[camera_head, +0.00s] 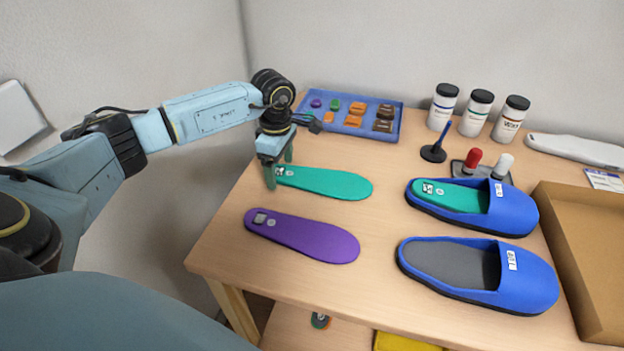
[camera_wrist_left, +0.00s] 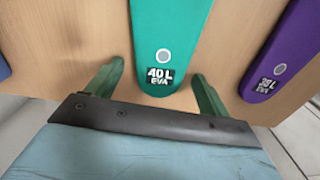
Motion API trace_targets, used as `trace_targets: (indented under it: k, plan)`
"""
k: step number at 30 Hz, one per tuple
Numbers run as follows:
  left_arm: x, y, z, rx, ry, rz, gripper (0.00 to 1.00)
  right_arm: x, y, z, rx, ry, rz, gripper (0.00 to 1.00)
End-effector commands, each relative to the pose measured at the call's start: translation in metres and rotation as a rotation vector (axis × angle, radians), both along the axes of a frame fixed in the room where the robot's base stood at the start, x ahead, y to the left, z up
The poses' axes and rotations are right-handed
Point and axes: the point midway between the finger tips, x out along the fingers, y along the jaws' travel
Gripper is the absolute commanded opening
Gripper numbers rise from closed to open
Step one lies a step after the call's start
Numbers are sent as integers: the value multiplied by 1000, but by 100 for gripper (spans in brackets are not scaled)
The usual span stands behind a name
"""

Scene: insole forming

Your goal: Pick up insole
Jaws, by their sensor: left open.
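A green insole (camera_head: 325,182) lies flat on the table near its left side. In the left wrist view the green insole (camera_wrist_left: 168,25) bears a label "40 L EVA" and a light round dot. My left gripper (camera_head: 279,176) is over the label end of this insole. In the left wrist view the fingers of my left gripper (camera_wrist_left: 160,88) are apart, one on each side of the insole's end, with nothing held. A purple insole (camera_head: 302,236) lies nearer the front edge; it also shows in the left wrist view (camera_wrist_left: 285,60). My right gripper is not in view.
Two blue slippers stand at the right; the far slipper (camera_head: 512,209) holds a green insole and the near slipper (camera_head: 530,278) shows a grey inside. A blue tray (camera_head: 392,134) with small pieces, several jars (camera_head: 478,112) and a cardboard box (camera_head: 575,250) surround the table's middle.

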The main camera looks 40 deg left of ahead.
Motion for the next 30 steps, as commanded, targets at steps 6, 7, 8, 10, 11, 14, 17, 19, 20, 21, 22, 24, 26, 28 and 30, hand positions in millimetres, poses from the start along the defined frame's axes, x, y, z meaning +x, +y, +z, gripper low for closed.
trace_targets:
  k: [6, 7, 8, 10, 11, 14, 17, 19, 20, 21, 22, 24, 26, 28, 30]
  plan:
    - [0, 0, -1, -1, -1, 0, 80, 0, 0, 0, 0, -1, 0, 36]
    - [0, 0, -1, -1, -1, 0, 76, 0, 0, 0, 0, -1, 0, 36]
    - [0, 0, -1, -1, -1, 0, 72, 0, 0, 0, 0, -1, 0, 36]
    - [0, 0, -1, -1, -1, 0, 63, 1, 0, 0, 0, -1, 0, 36]
    - [0, 0, -1, -1, -1, 0, 59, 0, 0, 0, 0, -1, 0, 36]
    - [0, 0, -1, -1, -1, 0, 46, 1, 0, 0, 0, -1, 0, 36]
    - [0, 0, -1, -1, -1, 0, 33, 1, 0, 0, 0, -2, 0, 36]
    - [0, 0, -1, -1, -1, 0, 31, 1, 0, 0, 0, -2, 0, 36]
    - [0, 0, -1, -1, -1, 0, 31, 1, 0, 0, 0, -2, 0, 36]
    - [0, 0, -1, -1, -1, 0, 31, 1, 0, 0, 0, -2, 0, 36]
    - [0, 0, -1, -1, -1, 0, 31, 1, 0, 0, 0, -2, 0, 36]
    - [1, 0, 0, 0, -2, 0, 31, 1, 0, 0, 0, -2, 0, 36]
    - [1, 0, 4, 0, -2, 0, 31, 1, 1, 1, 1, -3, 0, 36]
    - [1, 0, 13, -1, -4, 1, 31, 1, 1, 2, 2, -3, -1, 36]
    - [1, 0, 25, -1, -5, 1, 31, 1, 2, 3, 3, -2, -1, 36]
